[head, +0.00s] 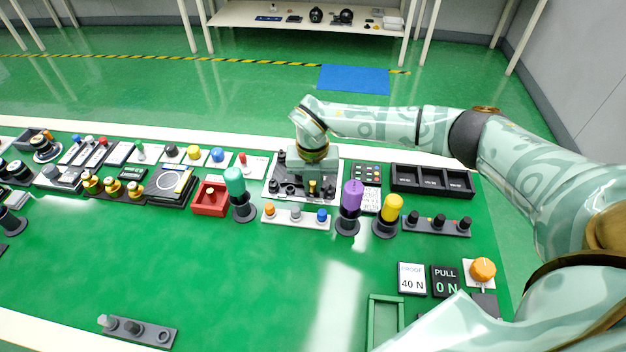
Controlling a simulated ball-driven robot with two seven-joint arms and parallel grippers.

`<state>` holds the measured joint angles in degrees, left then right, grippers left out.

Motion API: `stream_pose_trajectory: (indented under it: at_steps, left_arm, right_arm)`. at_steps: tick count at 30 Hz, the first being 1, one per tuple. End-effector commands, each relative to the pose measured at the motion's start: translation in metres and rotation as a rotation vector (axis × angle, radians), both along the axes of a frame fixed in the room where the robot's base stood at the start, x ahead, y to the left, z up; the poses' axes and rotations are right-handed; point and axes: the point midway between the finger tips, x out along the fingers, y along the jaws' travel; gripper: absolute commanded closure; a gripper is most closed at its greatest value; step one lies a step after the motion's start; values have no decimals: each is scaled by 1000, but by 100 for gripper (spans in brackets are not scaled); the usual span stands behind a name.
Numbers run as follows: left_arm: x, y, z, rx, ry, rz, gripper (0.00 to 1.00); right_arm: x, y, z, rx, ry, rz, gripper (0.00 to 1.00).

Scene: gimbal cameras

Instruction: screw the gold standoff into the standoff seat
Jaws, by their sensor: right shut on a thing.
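My right gripper (313,180) reaches in from the right and points down over a light plate (337,193) with several dark posts. It is shut on a small gold piece, which looks like the gold standoff (312,187), held roughly upright at the plate. The standoff seat cannot be made out; the gripper and standoff cover that part of the plate. I cannot tell whether the standoff touches a seat. My left gripper is not in view.
Teal (235,185), purple (352,196) and yellow (391,208) handles stand nearby. A black bin (432,181) lies to the right. The green table's front middle is clear.

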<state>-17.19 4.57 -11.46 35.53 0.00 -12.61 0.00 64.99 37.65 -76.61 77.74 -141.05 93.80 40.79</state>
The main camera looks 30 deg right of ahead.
Motion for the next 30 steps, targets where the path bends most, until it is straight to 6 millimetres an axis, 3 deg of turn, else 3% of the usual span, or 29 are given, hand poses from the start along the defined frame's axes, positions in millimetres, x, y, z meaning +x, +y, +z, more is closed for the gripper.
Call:
stream_pose_trajectory:
  at_steps: [15, 30]
  left_arm:
    - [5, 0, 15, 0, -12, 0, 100]
    - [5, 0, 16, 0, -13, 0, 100]
  right_arm:
    - [0, 0, 0, -1, 0, -204, 100]
    - [0, 0, -1, 0, 0, -224, 100]
